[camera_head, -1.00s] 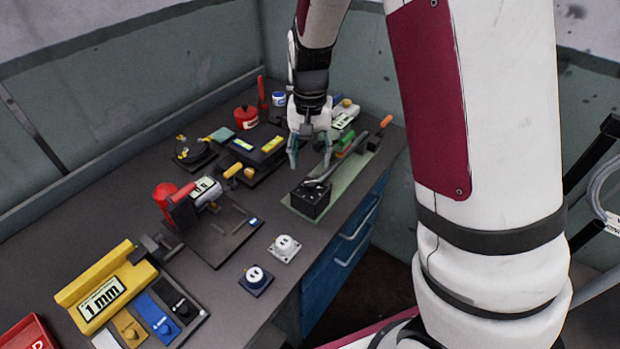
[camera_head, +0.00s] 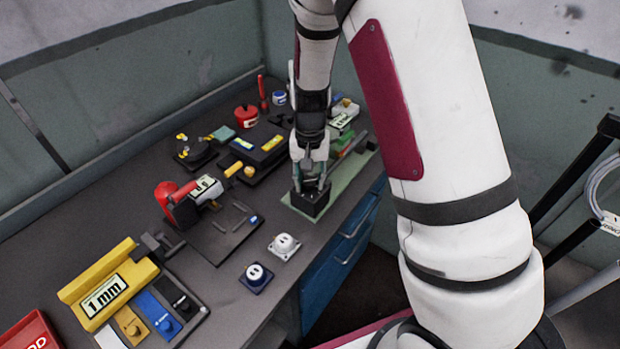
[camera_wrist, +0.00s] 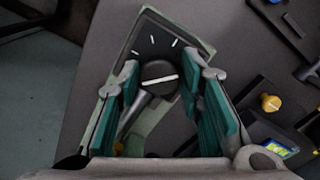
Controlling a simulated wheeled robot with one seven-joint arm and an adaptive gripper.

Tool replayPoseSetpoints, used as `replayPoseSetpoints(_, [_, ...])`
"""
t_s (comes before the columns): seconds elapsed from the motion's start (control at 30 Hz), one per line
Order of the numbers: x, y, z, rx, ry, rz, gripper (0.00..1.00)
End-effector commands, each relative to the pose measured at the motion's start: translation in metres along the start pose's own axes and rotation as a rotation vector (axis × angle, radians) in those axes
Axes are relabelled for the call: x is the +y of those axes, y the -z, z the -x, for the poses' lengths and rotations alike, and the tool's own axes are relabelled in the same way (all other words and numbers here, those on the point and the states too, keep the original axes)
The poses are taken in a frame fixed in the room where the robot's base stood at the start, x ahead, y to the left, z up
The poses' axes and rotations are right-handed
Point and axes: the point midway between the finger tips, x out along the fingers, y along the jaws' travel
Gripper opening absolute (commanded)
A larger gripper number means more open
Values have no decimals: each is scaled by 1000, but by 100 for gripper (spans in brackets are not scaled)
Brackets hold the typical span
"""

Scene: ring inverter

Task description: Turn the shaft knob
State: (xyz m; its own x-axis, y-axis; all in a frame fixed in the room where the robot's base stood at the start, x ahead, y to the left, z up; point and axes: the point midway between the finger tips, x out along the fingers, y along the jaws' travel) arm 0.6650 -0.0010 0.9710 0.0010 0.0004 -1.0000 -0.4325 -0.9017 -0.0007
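The black box (camera_head: 309,204) with the shaft knob stands at the near end of a pale green plate (camera_head: 346,182) near the table's front edge. In the wrist view the round dark knob (camera_wrist: 159,79) has a white pointer line, and white tick marks show on the black box face (camera_wrist: 156,38) above it. My gripper (camera_head: 311,185) is right over the box, pointing down. In the wrist view my gripper (camera_wrist: 160,72) is open, with one teal finger on each side of the knob and narrow gaps visible. Contact cannot be told. The knob is hidden in the head view.
A clamp fixture with a red cylinder (camera_head: 165,194) stands left of the box. White (camera_head: 284,246) and dark blue (camera_head: 257,277) sockets sit near the front edge. A yellow 1 mm block (camera_head: 105,290) is at the near left. Bare table lies between these.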

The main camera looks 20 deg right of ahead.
Motion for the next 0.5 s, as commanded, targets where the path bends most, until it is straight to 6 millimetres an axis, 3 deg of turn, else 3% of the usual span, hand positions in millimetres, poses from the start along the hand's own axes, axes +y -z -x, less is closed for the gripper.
replayPoseSetpoints(0.03, [0,0,0,0,0,0,15])
replayPoseSetpoints(0.1, [0,0,0,0,0,0,1])
replayPoseSetpoints(0.5, [0,0,0,-1,0,55,1])
